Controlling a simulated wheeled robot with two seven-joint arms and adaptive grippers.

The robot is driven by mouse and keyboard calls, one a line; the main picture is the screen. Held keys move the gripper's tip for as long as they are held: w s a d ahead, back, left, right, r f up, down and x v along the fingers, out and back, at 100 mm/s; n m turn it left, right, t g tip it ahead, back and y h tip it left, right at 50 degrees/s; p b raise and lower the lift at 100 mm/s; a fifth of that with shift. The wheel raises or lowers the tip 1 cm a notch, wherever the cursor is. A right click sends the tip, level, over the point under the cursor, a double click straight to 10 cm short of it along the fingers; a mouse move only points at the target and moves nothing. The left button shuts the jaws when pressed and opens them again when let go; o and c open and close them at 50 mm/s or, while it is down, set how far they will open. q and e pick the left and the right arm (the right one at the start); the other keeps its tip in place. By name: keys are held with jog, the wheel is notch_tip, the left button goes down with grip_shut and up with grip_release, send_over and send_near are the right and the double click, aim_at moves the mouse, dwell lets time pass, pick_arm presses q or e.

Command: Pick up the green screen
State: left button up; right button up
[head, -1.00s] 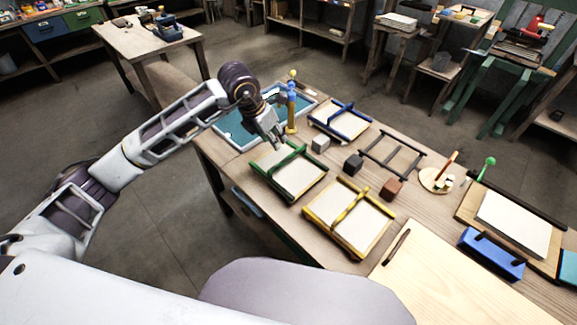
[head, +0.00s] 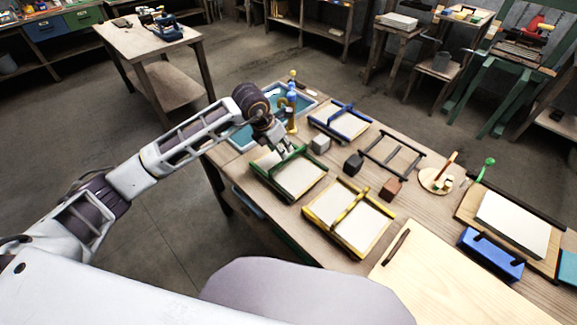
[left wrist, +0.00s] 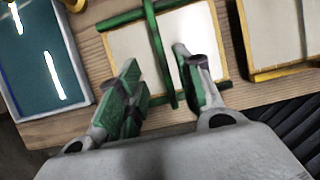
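The green screen (head: 300,178), a pale panel in a green frame with a green bar across it, lies on the wooden table. My left gripper (head: 282,150) is over its far left part in the head view. In the left wrist view, the open fingers of my left gripper (left wrist: 157,60) stand on either side of the green bar of the green screen (left wrist: 204,30). A gap shows between the bar and the right finger; whether the left finger touches it I cannot tell. My right gripper is not in view.
A teal water tray (head: 243,136) lies behind and left. A yellow screen (head: 330,205) and a blue screen (head: 336,125) lie close by. Small blocks, including a grey one (head: 320,144), and an empty dark frame (head: 393,155) are to the right.

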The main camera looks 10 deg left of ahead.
aim_at(288, 157)
pick_arm(q)
jog(key=shift+x, duration=0.95)
jog(key=shift+w+f, duration=0.1)
jog(key=shift+f, duration=0.2)
jog(key=shift+w+d+f, duration=0.15)
jog(key=shift+d+f, duration=0.05)
jog(key=shift+f, duration=0.2)
jog(key=shift+w+d+f+p, duration=0.15)
jog(key=shift+f+p, duration=0.15)
jog(key=shift+x, duration=0.95)
jog(key=shift+w+d+f, duration=0.15)
jog(key=shift+f, duration=0.2)
jog(key=shift+w+f, duration=0.1)
jog(key=shift+f, duration=0.35)
jog(key=shift+c, duration=0.5)
grip_shut()
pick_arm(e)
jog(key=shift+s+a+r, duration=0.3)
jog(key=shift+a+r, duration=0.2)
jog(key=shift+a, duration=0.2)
